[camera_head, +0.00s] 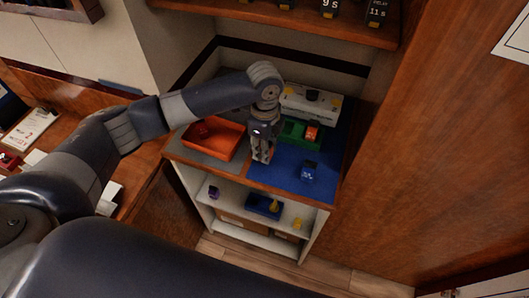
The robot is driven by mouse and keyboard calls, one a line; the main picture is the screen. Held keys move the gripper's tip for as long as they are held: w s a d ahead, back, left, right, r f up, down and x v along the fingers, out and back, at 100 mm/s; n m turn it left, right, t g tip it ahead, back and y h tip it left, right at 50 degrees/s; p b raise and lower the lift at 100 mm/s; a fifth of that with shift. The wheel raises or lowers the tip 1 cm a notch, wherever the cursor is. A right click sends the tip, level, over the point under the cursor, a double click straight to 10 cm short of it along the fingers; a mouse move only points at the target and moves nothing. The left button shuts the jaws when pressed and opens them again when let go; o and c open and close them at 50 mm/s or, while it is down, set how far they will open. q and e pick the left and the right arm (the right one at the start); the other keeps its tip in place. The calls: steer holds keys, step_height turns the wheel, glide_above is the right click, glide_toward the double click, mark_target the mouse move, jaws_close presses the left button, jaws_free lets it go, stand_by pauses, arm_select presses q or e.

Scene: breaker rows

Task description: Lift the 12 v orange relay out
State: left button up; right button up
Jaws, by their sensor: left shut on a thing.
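An orange relay (312,131) stands at the back right of the cabinet top, on or in a green base (291,130). My left gripper (262,157) points down over the left part of the blue mat (280,171), left of the orange relay and apart from it. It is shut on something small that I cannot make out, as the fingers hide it. A blue relay-like block (309,171) sits on the mat to the gripper's right. I cannot read any voltage mark on the orange relay. My right gripper is not in view.
An orange tray (228,154) with a red item (199,131) lies left of the gripper. A white device (311,103) stands behind the green base. A shelf (370,35) overhangs the back. The lower shelf holds a blue tray (263,207). The mat's front is clear.

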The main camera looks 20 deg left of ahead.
arm_select(q)
steer(key=s+d+r+b, duration=0.1)
steer(key=s+d, duration=0.1)
steer(key=s, duration=0.5)
steer(key=s+d+r+b, duration=0.2)
steer(key=s+d, duration=0.1)
steer(key=s, duration=0.5)
step_height(320, 180, up, 5)
steer(key=p, duration=0.6)
steer(key=shift+s+f, duration=0.1)
steer(key=shift+f, duration=0.05)
steer(key=shift+a+f, duration=0.1)
